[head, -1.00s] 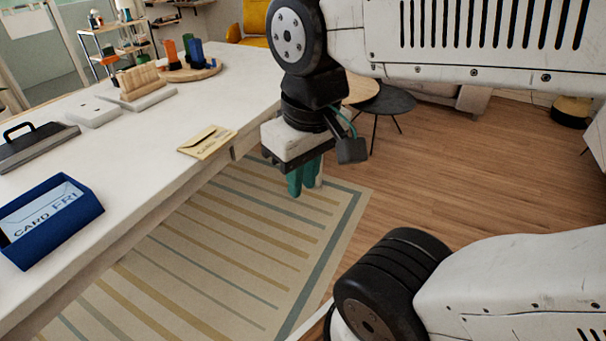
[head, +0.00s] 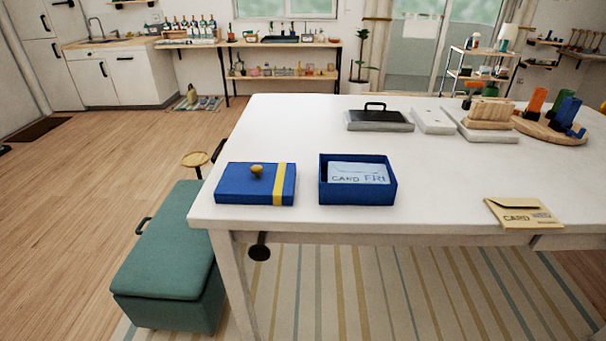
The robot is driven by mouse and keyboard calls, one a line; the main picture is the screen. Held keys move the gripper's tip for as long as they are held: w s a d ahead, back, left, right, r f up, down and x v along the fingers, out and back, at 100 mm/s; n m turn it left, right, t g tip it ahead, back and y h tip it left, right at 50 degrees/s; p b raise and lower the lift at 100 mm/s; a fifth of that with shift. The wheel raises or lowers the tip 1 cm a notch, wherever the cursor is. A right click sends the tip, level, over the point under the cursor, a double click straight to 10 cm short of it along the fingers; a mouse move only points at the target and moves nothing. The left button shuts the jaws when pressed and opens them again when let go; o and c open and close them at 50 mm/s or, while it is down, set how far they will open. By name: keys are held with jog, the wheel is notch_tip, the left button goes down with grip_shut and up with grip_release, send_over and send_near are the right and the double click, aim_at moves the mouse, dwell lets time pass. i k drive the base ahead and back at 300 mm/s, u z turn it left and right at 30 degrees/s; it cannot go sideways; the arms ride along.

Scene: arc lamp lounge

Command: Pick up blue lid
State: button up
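The blue lid (head: 232,184) lies on the white table near its front left corner. It has a yellow-gold knob (head: 257,171) on top and a yellow band near its right side. An open blue box (head: 358,195) stands to its right, a short gap apart, with a card lettered "CARD FRI..." inside (head: 358,173). My gripper is not in the current head view, so its state and distance from the lid do not show.
The white table (head: 430,218) also bears a yellow envelope (head: 524,213) at the front edge, a black-handled tray (head: 379,119) and a round wooden board (head: 545,130) farther back. A green storage bench (head: 165,260) stands left of the table.

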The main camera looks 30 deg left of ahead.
aim_at(271, 184)
jog(key=z, duration=0.25)
jog(key=k, duration=0.2)
jog(key=u, duration=1.7)
